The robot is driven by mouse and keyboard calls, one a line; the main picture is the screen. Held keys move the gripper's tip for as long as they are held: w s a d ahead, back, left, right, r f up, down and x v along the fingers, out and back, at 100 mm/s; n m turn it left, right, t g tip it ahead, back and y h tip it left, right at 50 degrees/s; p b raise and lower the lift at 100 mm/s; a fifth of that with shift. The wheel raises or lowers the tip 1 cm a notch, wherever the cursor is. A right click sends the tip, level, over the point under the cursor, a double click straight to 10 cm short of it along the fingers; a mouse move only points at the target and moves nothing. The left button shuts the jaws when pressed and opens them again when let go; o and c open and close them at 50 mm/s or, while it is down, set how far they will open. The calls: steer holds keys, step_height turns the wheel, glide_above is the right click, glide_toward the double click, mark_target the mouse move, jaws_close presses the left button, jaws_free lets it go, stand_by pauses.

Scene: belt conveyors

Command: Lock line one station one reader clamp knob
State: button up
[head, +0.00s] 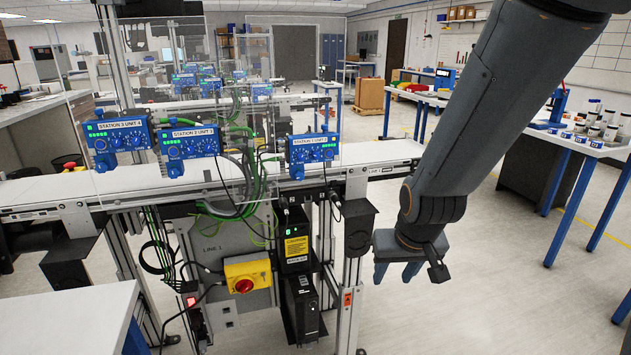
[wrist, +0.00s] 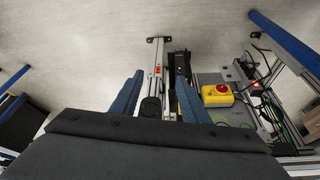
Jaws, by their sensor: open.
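The line one station one reader (head: 312,148) is a blue box with dials, mounted at the front edge of the white conveyor (head: 385,155) in the head view. A small blue knob (head: 297,172) sits at its lower left; its exact setting is too small to tell. My gripper (head: 397,272) hangs to the right of the reader and lower than the belt, fingers down. In the wrist view my gripper (wrist: 160,82) shows two blue fingers spread apart with nothing between them. The knob is not discernible in the wrist view.
Two similar blue readers, station two (head: 190,143) and station three (head: 118,135), stand further left. A yellow box with a red button (head: 247,283) and a black power unit (head: 297,245) hang below the belt.

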steer(key=w+a+t+y, duration=0.1)
steer(key=w+a+t, duration=0.35)
steer(key=w, duration=0.65)
steer(key=n+t+y+b, duration=0.15)
steer(key=t+y, duration=0.25)
steer(key=t, duration=0.5)
glide_toward(300, 178)
steer(key=p+x, duration=0.2)
steer(key=x, duration=0.6)
steer(key=shift+p, duration=0.3)
jaws_close()
